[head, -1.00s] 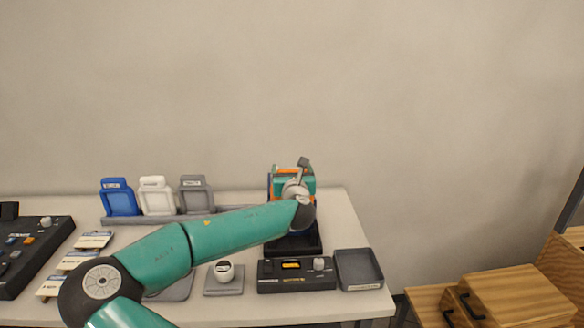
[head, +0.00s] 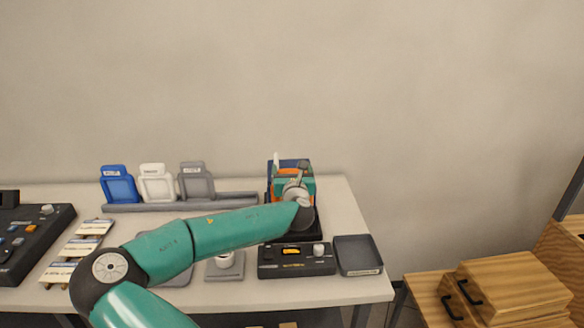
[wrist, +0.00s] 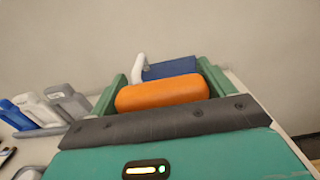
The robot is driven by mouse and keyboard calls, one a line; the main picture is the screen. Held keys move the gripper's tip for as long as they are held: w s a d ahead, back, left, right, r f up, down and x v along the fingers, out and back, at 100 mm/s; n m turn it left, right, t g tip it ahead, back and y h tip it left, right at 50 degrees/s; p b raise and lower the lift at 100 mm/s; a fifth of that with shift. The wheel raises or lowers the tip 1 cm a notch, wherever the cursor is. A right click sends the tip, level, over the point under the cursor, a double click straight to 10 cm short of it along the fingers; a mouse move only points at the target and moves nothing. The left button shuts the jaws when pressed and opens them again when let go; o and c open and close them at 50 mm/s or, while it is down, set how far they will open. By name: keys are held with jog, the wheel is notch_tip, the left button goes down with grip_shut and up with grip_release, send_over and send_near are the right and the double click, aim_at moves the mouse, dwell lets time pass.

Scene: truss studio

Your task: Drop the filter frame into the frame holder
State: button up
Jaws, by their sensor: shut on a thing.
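My gripper (head: 291,172) is over the back right of the table, largely hidden behind my arm's end. In the wrist view my gripper (wrist: 160,93) has its green fingers on either side of an orange rounded piece, seemingly the top of the filter frame (wrist: 165,94); it is shut on it. The frame's lower part is hidden. A dark-based stand with a blue panel, apparently the frame holder (head: 303,162), is behind and below my gripper. Its blue panel (wrist: 170,68) and a white upright piece (wrist: 138,68) show just beyond the orange piece. I cannot tell whether frame and holder touch.
A grey rack (head: 130,207) at left holds blue (head: 118,186), white (head: 156,184) and grey (head: 196,182) frames. Wooden boxes (head: 515,280) stand off to the right.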

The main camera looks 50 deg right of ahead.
jog(key=shift+f, duration=1.8)
jog(key=o, duration=1.4)
jog(key=shift+f, duration=0.1)
jog(key=v, duration=1.3)
jog(key=shift+s+a, duration=0.3)
